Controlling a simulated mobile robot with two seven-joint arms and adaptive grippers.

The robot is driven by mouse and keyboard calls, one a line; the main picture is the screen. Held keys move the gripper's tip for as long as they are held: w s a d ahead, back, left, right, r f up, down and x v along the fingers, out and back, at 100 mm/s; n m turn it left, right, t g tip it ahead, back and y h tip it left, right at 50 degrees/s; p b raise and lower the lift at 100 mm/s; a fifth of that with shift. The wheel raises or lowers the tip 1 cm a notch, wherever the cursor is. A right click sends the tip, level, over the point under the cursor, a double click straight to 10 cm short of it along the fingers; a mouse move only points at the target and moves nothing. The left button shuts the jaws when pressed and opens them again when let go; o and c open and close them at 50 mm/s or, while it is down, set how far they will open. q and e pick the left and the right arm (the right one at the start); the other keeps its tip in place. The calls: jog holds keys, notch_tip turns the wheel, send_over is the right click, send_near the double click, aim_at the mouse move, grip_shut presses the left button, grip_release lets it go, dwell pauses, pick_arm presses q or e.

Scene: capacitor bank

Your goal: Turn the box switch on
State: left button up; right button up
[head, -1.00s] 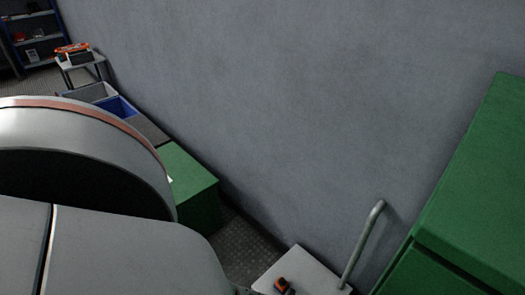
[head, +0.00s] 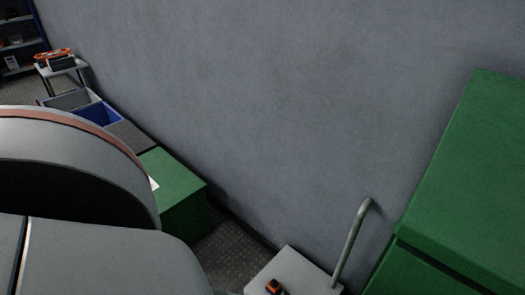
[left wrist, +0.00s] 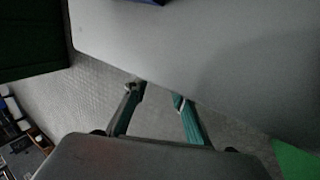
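A light grey box (head: 294,272) stands at the bottom edge of the head view, partly cut off. A small orange and black part (head: 274,286) sits on its top face and looks like the switch; whether it is on or off cannot be told. A grey bent pipe (head: 349,243) rises from the box beside the wall. My left gripper (left wrist: 158,95) shows in the left wrist view with two teal fingers apart and nothing between them. The switch is not recognisable in that view. My right gripper is not in view.
A green cabinet (head: 470,180) stands at the right by the grey wall (head: 270,90). A low green box (head: 180,190), a blue bin (head: 98,115) and a small table (head: 62,68) line the wall at left. My large arm link covers the lower left.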

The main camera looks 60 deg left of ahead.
pick_arm(q)
jog(key=v, duration=1.1)
jog(key=shift+s+a, duration=0.15)
